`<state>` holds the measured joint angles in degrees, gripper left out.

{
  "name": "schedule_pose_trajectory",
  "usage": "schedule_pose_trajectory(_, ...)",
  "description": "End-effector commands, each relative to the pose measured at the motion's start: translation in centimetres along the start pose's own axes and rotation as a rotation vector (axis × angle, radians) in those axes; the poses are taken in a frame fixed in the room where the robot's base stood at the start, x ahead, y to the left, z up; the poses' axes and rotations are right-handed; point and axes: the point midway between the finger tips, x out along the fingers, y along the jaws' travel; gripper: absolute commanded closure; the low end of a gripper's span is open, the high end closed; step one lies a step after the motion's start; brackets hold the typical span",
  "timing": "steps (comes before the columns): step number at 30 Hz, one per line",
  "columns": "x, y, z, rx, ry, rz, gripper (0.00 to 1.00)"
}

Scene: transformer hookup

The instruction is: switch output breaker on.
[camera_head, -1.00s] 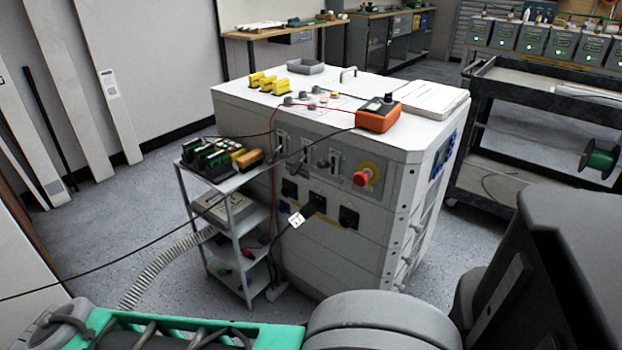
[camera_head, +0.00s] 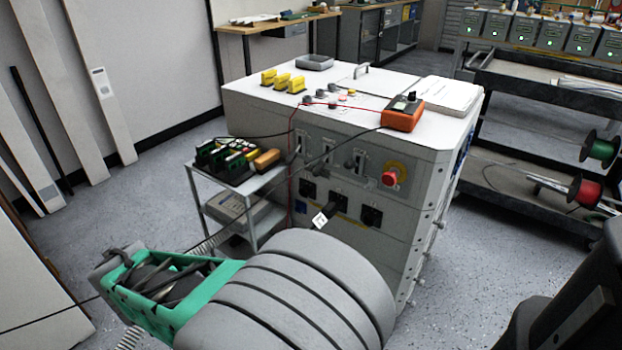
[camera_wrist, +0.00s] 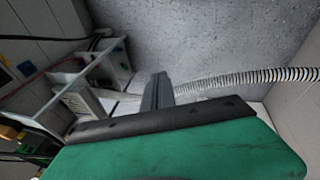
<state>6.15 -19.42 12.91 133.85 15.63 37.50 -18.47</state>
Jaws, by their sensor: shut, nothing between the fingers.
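The white transformer cabinet (camera_head: 420,215) stands in the middle of the head view. Its upper front panel carries a row of breaker switches: a left one (camera_head: 299,143), a middle one (camera_head: 328,150) and a right one (camera_head: 353,160). Which is the output breaker, and the lever positions, are too small to tell. A red emergency knob (camera_head: 390,177) on a yellow ring sits right of them. My gripper (camera_wrist: 158,85) shows in the wrist view with its fingers together and empty, over the floor beside the small shelf cart. In the head view its fingers are hidden by my arm.
The small shelf cart (camera_head: 262,183) with green terminal blocks stands left of the panel. Black and red cables cross the panel front, and a plug (camera_head: 332,210) sits in a lower socket. An orange meter (camera_head: 402,113) lies on the cabinet top. A ribbed hose (camera_wrist: 250,78) lies on the floor.

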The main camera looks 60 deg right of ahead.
Motion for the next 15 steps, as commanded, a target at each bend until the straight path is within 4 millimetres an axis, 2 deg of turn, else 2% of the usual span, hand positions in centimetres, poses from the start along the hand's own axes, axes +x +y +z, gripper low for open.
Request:
schedule_pose_trajectory(1,1.7,5.2,-0.6,-0.042,-0.037,0.122,1.0)
schedule_pose_trajectory(2,2.8,8.8,-0.7,-0.089,-0.064,0.212,1.0)
schedule_pose_trajectory(3,4.1,13.7,-0.2,-0.172,-0.12,0.338,1.0)
schedule_pose_trajectory(5,5.3,20.9,1.6,-0.336,-0.254,0.525,1.0)
schedule_pose_trajectory(6,5.5,25.0,3.1,-0.466,-0.368,0.632,1.0)
schedule_pose_trajectory(7,5.5,27.7,4.2,-0.566,-0.46,0.699,1.0)
schedule_pose_trajectory(9,4.8,32.2,6.5,-0.796,-0.678,0.81,1.0)
schedule_pose_trajectory(10,4.5,33.5,7.2,-0.886,-0.766,0.839,1.0)
schedule_pose_trajectory(12,4.0,35.5,8.3,-1.064,-0.935,0.876,1.0)
schedule_pose_trajectory(15,3.5,36.6,8.9,-1.212,-1.077,0.893,1.0)
